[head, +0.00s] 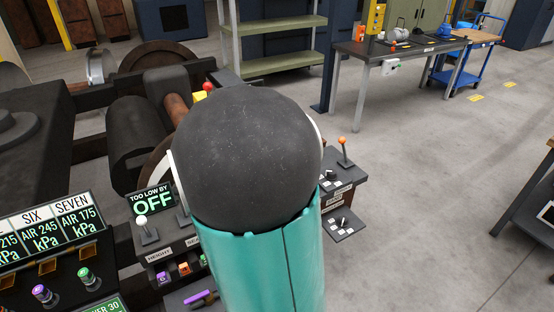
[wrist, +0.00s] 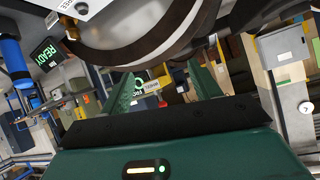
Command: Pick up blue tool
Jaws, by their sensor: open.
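A small blue item (head: 444,31) sits at the right end of the dark workbench (head: 372,48) in the head view. It is too small to tell whether it is the blue tool. My gripper (wrist: 163,88) shows in the wrist view with its two green fingers spread apart and nothing between them. My gripper is hidden in the head view, where my teal and black arm link covers the middle.
A control stand (head: 152,236) with levers and a display reading "TOO LOW BY OFF" stands close at lower left. Wheels and axles (head: 140,130) lie behind it. A green shelf (head: 272,66) stands at the back. A blue trolley (head: 462,76) stands beside the workbench. The right floor is largely clear.

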